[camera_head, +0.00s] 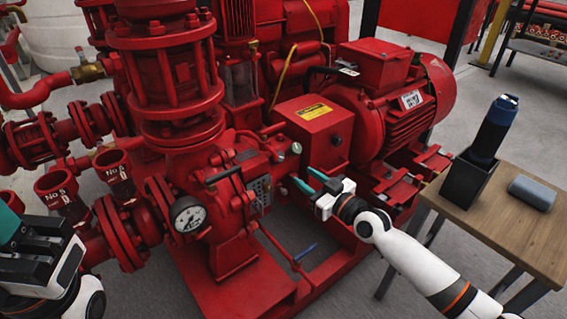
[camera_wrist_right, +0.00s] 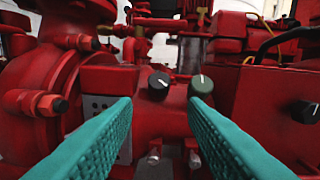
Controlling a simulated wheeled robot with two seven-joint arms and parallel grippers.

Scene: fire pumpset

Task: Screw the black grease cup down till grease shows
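The black grease cup (camera_wrist_right: 158,82), a round cap with a white mark, sits on the red pump housing in the right wrist view. A grey-green cap (camera_wrist_right: 201,84) with a pale mark stands just right of it; it also shows in the head view (camera_head: 296,148). My right gripper (camera_head: 304,179) is open and empty, in front of the housing. Its teal fingers are spread wide in the wrist view, with the black cup beyond the gap, apart from them. My left gripper (camera_head: 12,228) is at the lower left of the head view; its fingertips are partly cut off. No grease can be made out.
A pressure gauge (camera_head: 188,215) and a black handle (camera_head: 223,174) are left of the caps. A red guard box (camera_head: 318,128) with a black knob stands to the right. A wooden table (camera_head: 508,218) holds a black holder with a dark blue cylinder and a grey-blue case.

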